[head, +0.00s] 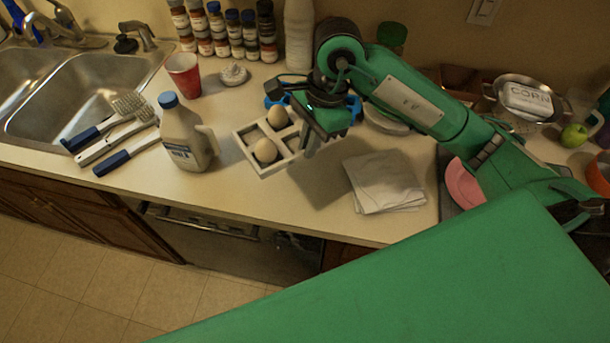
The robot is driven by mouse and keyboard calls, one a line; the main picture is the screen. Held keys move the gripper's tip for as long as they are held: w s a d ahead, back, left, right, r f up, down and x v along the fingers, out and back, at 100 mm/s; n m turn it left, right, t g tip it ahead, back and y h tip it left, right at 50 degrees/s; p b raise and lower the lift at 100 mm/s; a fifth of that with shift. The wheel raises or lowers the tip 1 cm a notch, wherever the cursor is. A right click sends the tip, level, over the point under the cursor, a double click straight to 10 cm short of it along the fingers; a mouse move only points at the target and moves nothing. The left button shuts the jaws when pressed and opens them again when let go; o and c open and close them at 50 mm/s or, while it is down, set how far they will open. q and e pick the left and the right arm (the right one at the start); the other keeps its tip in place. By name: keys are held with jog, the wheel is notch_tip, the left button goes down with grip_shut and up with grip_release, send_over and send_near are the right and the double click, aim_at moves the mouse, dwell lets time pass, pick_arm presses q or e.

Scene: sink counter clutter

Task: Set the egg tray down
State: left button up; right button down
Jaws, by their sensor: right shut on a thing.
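The egg tray (285,167) is a pale, square holder with several compartments, on or just above the counter in the middle of the head view. One brown egg (265,150) sits in its near left compartment and another egg (277,117) in its far left compartment. My right gripper (308,142) comes down over the right side of the tray and is shut on it. The gripper hides part of that side. I cannot tell whether the tray's underside touches the counter. My left gripper is not in view.
A milk jug (185,138) stands close left of the tray. White napkins (383,182) lie to its right. Spice bottles (222,35) line the wall, with a red cup (184,75) before them. Brushes (128,150) lie beside the sink (95,90). Bare counter lies in front of the tray.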

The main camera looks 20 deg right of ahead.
jog(key=p, duration=0.2)
send_over(305, 193)
jog(key=f, duration=0.6)
jog(key=d+f, duration=0.1)
jog(key=f, duration=0.3)
jog(key=shift+f, duration=0.5)
notch_tip(305, 193, down, 3)
jog(key=shift+f+p, duration=0.1)
jog(key=shift+p, duration=0.5)
jog(key=shift+f, duration=0.25)
jog(key=c, duration=1.5)
grip_release()
jog(key=shift+c, duration=0.2)
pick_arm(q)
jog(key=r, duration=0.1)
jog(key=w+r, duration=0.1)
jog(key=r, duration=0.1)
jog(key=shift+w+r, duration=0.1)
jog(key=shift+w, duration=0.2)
